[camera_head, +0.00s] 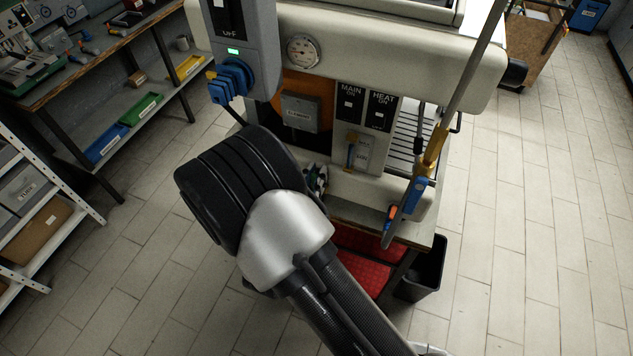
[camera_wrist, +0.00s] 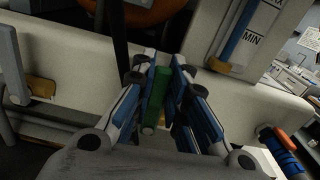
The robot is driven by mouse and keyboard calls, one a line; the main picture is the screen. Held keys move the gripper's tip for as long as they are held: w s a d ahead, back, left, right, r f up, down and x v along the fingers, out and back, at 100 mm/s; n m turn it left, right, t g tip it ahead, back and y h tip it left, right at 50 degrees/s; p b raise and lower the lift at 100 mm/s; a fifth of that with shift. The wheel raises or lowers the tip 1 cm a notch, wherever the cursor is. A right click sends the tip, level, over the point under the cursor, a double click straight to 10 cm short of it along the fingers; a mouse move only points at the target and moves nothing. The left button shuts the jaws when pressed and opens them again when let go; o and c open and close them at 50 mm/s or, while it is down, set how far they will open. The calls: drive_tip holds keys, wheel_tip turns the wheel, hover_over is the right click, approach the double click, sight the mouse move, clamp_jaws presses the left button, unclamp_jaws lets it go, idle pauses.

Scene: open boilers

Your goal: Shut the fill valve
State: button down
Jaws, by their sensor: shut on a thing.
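My gripper (camera_wrist: 162,78) is shut on a green handle (camera_wrist: 157,98) in the wrist view. The handle stands upright between the blue-and-black fingers, low on the machine's pale front. No label shows on it, so I cannot tell from the picture that it is the fill valve. In the head view my gripper (camera_head: 316,180) is mostly hidden behind my wrist, at the lower front of the boiler machine (camera_head: 380,25).
Right of my gripper is a brass pipe fitting (camera_head: 431,150) with a blue lever (camera_head: 414,194). MAIN and HEAT switches (camera_head: 381,108) sit higher. A black bin (camera_head: 424,270) stands at lower right.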

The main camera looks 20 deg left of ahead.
drive_tip(key=shift+d+m, duration=0.25)
drive_tip(key=shift+m, duration=0.15)
drive_tip(key=c, duration=1.6)
unclamp_jaws()
drive_tip(key=shift+o, duration=0.2)
drive_tip(key=shift+s, duration=0.1)
drive_tip(key=s, duration=1.2)
drive_tip(key=shift+a, duration=0.45)
